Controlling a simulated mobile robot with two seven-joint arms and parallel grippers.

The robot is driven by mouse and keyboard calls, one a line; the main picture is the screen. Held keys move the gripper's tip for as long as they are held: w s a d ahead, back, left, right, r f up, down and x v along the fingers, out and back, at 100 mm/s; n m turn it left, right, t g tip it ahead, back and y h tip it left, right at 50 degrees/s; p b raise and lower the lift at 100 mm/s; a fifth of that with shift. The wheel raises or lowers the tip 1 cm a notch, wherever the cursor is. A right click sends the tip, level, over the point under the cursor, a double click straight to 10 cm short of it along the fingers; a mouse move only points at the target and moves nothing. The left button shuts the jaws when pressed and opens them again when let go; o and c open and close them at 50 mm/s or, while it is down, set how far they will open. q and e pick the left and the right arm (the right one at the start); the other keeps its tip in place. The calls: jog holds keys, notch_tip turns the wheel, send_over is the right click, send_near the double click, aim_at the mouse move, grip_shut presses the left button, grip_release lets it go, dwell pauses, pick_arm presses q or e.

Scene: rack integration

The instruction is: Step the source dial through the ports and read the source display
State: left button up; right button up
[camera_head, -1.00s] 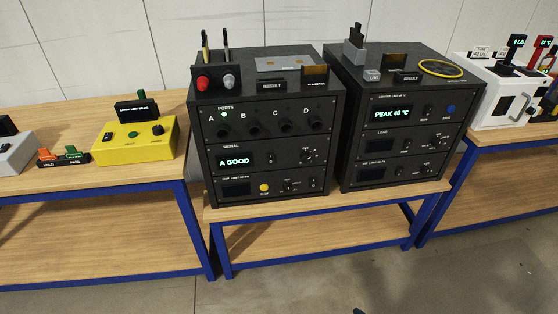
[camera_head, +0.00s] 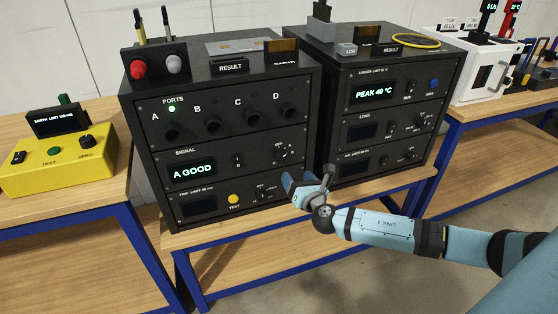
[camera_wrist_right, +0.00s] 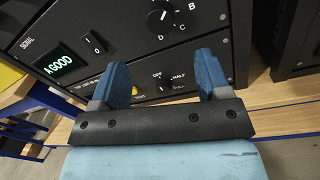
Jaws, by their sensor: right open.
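The source dial (camera_head: 284,152) is a dark knob at the right of the SIGNAL panel on the left black rack. In the right wrist view the dial (camera_wrist_right: 160,20) is near the top, with letters B, C and D beside it. The source display (camera_head: 194,169) reads "A GOOD" in green; it also shows in the right wrist view (camera_wrist_right: 58,64). My right gripper (camera_wrist_right: 162,74) is open and empty, its blue fingers below the dial and apart from it. In the head view the gripper (camera_head: 305,183) is by the rack's lower right front. My left gripper is out of view.
A green lamp (camera_head: 172,109) is lit by port A. Below the SIGNAL panel are a yellow TEST button (camera_head: 233,199) and an OFF/HALF/FULL knob (camera_wrist_right: 164,84). A second black rack (camera_head: 385,105) stands close on the right. A yellow tester (camera_head: 58,160) sits on the left bench.

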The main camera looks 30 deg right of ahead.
aim_at(282, 158)
jog(key=w, duration=0.3)
jog(key=w+d, duration=0.1)
jog(key=w, duration=0.6)
jog(key=shift+w+d+f, duration=0.1)
jog(key=shift+w+d, duration=0.1)
jog(key=shift+d, duration=0.15)
jog(key=shift+b, duration=0.3)
jog(key=c, duration=0.9)
